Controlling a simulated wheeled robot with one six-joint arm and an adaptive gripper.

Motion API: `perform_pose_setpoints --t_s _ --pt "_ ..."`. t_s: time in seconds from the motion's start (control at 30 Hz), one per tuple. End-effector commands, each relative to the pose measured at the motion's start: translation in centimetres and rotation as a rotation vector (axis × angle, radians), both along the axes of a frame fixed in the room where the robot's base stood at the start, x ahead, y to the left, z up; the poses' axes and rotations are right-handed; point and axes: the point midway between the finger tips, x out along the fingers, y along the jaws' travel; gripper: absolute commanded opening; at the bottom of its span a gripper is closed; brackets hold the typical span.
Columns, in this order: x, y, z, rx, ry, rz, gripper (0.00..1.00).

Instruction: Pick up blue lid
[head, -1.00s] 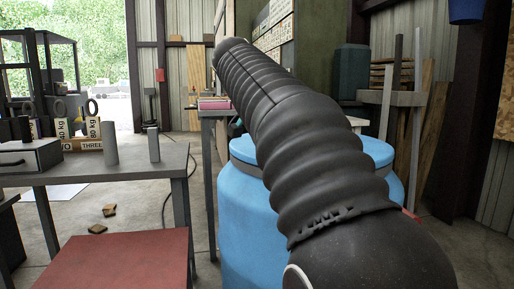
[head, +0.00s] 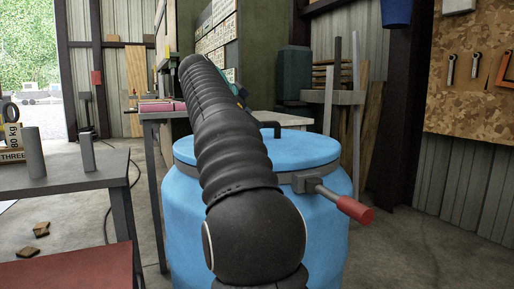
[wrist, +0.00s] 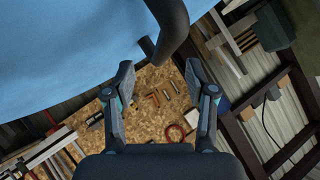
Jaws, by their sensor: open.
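The blue lid (head: 305,150) sits on top of a blue barrel (head: 325,230) in the head view, behind my black ribbed arm. A dark bent handle (head: 272,127) stands up from the lid. In the wrist view the blue lid (wrist: 60,45) fills the upper left, and its thick dark handle (wrist: 172,28) curves in from the top edge. My gripper (wrist: 160,75) is open and empty, its fingers apart, with the handle's lower end just beyond the gap between the fingertips. My arm hides most of the gripper in the head view.
A clamp lever with a red grip (head: 354,209) sticks out from the barrel's rim to the right. A grey table (head: 75,170) stands left, with a red-topped surface (head: 75,272) in front. Floor is clear to the right. A tool board (head: 470,85) hangs on the right wall.

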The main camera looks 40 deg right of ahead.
Motion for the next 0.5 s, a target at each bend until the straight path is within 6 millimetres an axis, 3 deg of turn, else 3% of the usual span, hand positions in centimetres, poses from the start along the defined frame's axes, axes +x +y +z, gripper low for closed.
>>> perform_pose_setpoints --t_s 0.5 --pt "1.8 -3.9 -2.8 0.000 0.000 -0.002 0.56"
